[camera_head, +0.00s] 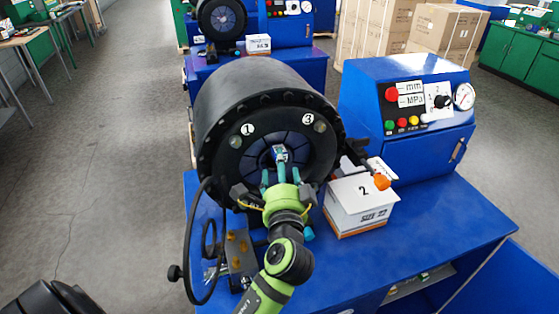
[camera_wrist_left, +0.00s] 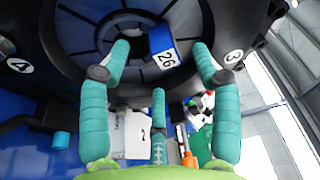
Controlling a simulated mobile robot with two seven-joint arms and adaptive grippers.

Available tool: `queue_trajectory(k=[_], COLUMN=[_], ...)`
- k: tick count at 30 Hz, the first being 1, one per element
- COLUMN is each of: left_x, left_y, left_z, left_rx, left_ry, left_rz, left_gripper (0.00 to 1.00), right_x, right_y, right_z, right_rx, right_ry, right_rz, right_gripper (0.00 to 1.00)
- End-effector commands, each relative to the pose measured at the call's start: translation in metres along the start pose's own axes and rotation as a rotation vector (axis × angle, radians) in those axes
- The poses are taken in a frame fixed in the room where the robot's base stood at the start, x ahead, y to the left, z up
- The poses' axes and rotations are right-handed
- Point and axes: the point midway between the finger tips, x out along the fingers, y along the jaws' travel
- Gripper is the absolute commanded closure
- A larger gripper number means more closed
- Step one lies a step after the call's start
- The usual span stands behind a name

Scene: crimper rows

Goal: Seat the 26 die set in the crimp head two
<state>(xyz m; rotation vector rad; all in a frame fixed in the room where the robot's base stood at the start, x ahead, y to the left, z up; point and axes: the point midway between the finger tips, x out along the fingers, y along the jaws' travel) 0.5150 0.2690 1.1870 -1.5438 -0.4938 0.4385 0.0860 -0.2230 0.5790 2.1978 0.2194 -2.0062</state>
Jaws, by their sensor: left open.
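The 26 die set (camera_wrist_left: 163,48) is a small blue block with a white face marked 26. In the wrist view it lies at the segmented inner face of the black crimp head (camera_wrist_left: 85,28), beside the dark central opening. It also shows in the head view (camera_head: 280,153) at the middle of the crimp head (camera_head: 225,110). I cannot tell how deep it sits. My left gripper (camera_head: 281,172) is in front of the crimp head; its teal fingers are spread on either side of the die, apart from it in the wrist view (camera_wrist_left: 160,58). My right gripper is not in view.
A white box (camera_head: 362,205) marked 2 and SIZE 22 stands right of the crimp head on the blue bench (camera_head: 440,225). A blue control panel (camera_head: 400,100) is behind it. A black cable (camera_head: 190,235) loops at left. Another crimper (camera_head: 222,18) stands behind.

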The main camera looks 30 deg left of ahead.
Motion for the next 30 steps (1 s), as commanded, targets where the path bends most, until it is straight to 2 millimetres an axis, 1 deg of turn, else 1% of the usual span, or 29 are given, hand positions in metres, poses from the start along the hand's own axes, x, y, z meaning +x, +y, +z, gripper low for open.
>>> queue_trajectory(k=[1, 6, 9, 12, 18, 30], left_x=[-0.013, -0.048, -0.064, -0.075, -0.082, -0.082], left_y=[0.001, -0.001, -0.002, -0.003, -0.004, -0.004], left_z=[0.001, 0.000, 0.001, 0.001, 0.001, 0.000], left_rx=[-0.003, -0.002, -0.002, -0.001, -0.002, -0.002], left_ry=[0.000, 0.001, 0.000, 0.000, -0.001, 0.000], left_rz=[0.004, -0.001, -0.003, -0.006, -0.010, -0.011], left_gripper=[0.36, 0.36, 0.36, 0.36, 0.36, 0.36], right_x=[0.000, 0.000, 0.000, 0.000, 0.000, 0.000], right_y=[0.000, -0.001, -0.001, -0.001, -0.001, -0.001], right_z=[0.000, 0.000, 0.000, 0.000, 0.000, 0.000], right_rx=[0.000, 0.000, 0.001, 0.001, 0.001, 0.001], right_ry=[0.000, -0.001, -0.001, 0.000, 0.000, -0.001], right_rz=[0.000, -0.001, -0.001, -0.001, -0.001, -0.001], right_gripper=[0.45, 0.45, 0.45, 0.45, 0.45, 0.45])
